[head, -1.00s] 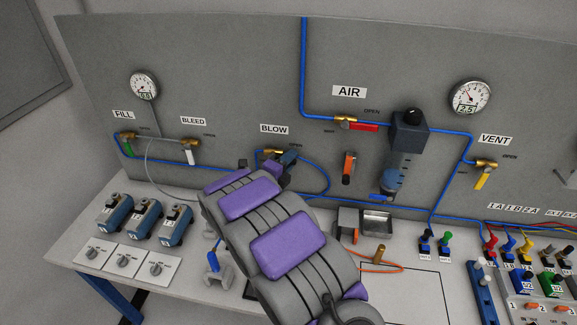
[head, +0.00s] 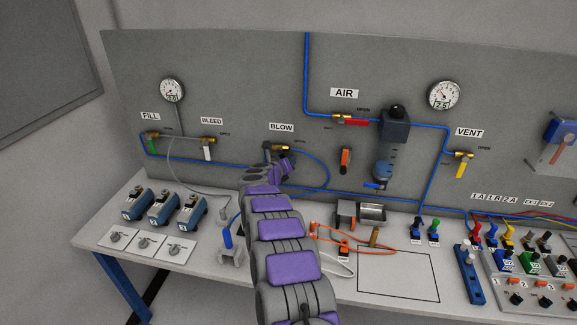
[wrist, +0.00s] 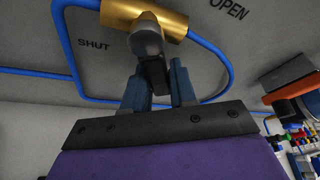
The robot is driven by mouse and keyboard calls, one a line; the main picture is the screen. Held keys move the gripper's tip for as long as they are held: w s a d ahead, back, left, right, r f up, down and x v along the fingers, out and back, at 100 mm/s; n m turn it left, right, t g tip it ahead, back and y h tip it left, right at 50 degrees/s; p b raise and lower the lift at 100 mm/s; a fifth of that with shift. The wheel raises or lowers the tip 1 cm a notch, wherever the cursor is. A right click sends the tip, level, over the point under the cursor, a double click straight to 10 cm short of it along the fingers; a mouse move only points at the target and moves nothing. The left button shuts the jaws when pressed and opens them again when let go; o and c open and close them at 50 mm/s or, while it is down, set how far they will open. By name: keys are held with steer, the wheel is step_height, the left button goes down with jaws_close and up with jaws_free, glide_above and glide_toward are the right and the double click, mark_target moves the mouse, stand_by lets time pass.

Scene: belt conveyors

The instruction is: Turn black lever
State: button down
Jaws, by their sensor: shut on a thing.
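The black lever (wrist: 154,72) hangs from the brass BLOW valve (wrist: 148,16) on the grey wall panel. In the wrist view the lever points down toward my gripper, with the word SHUT to its left and OPEN to its upper right. My gripper (wrist: 158,86) has its two blue-grey fingers on either side of the lever's end and is shut on it. In the head view the brass BLOW valve (head: 279,147) sits under the BLOW label, and my gripper (head: 274,158) is just below it. My purple and grey arm hides part of this area.
Blue tubing (head: 320,165) loops right of the valve. The BLEED valve's white lever (head: 207,153) is to the left and the AIR valve's red lever (head: 357,122) to the upper right. Below, the bench (head: 205,262) holds several blue devices, switches and an orange cable.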

steer(key=shift+w+a+f+m+y+b, duration=0.15)
steer(key=shift+a+f+m+y+b, duration=0.2)
steer(key=shift+a+m+y+b, duration=0.55)
steer(key=shift+w+a+f+m+y+b, duration=0.1)
steer(key=shift+a+f+m+y+b, duration=0.35)
steer(key=shift+m+b, duration=0.75)
steer(key=shift+a+r, duration=0.1)
steer(key=c, duration=1.3)
jaws_free()
steer(key=shift+c, duration=0.2)
steer(key=o, duration=0.3)
steer(key=shift+w+a, duration=0.1)
steer(key=shift+w, duration=0.05)
steer(key=shift+o, duration=0.2)
steer(key=shift+r, duration=0.15)
